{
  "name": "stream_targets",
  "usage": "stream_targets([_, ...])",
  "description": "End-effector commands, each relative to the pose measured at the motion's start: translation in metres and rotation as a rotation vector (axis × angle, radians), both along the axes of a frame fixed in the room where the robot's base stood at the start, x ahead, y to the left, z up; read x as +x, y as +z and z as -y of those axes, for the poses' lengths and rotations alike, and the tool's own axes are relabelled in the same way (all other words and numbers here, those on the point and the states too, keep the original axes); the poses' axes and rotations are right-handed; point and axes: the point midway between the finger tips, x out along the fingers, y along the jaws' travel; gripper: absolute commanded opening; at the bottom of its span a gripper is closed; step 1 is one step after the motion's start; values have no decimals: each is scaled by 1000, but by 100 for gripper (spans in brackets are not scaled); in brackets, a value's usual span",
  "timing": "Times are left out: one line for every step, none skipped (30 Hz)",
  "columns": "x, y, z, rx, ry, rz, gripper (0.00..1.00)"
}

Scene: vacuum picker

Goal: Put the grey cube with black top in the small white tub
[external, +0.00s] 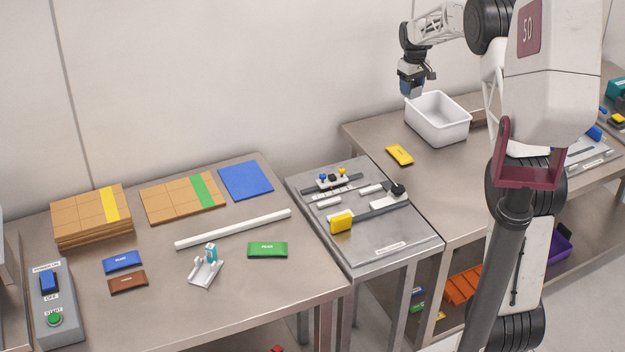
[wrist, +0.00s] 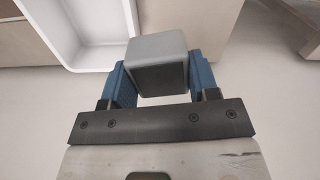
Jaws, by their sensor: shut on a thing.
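My gripper (external: 411,88) is shut on the grey cube (wrist: 156,66), which sits between its two blue fingers. In the wrist view the cube has a light grey side and a dark face toward the camera. In the external view the cube is too small to make out clearly. The small white tub (external: 437,125) stands upright on the right-hand table. My gripper is raised near the tub's back left corner. In the wrist view the tub (wrist: 85,60) lies at the upper left, beside and partly behind the cube. The tub's visible inside looks empty.
A grey fixture plate (external: 385,245) stands to the left, and a table with tan boards (external: 92,215) farther left. The wall is close behind my gripper.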

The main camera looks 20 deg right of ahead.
Motion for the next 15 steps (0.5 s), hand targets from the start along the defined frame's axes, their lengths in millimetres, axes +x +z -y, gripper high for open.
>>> stream_targets([1,-2,19,0,-26,0,27])
stream_targets([1,-2,29,0,-40,0,27])
stream_targets([2,-4,41,0,-58,0,27])
stream_targets([2,-5,50,0,-71,0,27])
stream_targets([2,-6,58,0,-83,0,27])
stream_targets([2,-6,69,0,-98,1,27])
stream_targets([2,-7,78,0,-109,1,27])
stream_targets([2,-7,84,0,-119,1,27])
stream_targets([1,-8,94,0,-132,0,27])
stream_targets([1,-9,100,0,-141,0,27])
stream_targets([1,-10,106,0,-150,0,27])
stream_targets([0,-10,114,0,-161,0,27])
stream_targets([0,-11,119,0,-168,0,27])
stream_targets([0,-11,124,0,-175,0,27])
stream_targets([-1,-20,123,1,-174,-3,27])
